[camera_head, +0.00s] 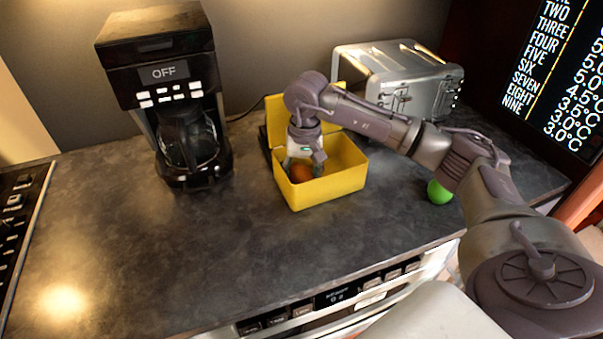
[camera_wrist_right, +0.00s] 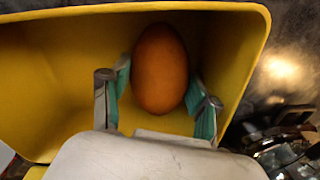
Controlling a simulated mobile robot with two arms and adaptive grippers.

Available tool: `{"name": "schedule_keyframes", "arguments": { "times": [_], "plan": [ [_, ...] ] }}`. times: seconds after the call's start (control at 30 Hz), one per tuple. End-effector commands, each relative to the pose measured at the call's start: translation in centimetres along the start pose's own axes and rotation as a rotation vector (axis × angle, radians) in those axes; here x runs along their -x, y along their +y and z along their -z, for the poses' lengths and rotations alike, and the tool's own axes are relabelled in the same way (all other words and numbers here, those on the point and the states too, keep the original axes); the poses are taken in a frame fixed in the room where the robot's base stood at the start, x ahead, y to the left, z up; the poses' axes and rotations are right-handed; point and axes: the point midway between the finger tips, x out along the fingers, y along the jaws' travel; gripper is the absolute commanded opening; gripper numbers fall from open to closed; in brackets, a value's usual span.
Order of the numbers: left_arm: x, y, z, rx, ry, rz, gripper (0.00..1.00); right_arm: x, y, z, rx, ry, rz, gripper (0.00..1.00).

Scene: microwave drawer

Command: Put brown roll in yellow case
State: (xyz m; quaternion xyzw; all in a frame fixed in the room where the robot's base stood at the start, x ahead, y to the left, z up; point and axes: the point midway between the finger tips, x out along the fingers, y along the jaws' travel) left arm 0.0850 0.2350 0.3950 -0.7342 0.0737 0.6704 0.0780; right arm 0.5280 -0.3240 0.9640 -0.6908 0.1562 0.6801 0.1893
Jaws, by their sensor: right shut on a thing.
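The brown roll (camera_wrist_right: 160,68), an orange-brown oval, is between the two teal-padded fingers of my right gripper (camera_wrist_right: 160,95). The gripper is shut on it. In the head view the roll (camera_head: 300,173) shows low inside the yellow case (camera_head: 335,188), near its left part. My right gripper (camera_head: 303,160) reaches down into the open case from above. The case also fills much of the right wrist view (camera_wrist_right: 60,90). I cannot tell whether the roll touches the case floor. My left gripper is not in view.
A black coffee maker (camera_head: 180,110) stands left of the case, and a silver toaster (camera_head: 415,80) stands behind it to the right. A green ball-like thing (camera_head: 439,192) lies on the right, near my right arm. The dark counter (camera_head: 130,240) is clear at the front left.

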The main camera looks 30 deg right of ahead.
Motion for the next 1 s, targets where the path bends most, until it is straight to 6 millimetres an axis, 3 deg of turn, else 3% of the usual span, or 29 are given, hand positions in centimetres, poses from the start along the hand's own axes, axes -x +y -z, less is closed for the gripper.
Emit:
{"name": "schedule_keyframes", "arguments": {
  "times": [0.37,0.4,0.57,0.87,1.0],
  "plan": [
    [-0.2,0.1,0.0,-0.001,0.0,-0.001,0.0,-0.2,0.0,0.0,0.0,0.0,0.0,0.15],
    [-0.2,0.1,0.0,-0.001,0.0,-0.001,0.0,-0.2,0.0,0.0,0.0,0.0,0.0,0.66],
    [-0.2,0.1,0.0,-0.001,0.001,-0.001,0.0,-0.2,0.0,0.0,0.0,0.0,0.0,0.9],
    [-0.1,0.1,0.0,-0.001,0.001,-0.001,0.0,-0.1,0.0,0.0,0.0,0.0,0.0,0.9],
    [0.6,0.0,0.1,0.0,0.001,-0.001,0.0,1.1,-0.1,0.0,0.0,0.001,0.001,0.9]
  ]
}}
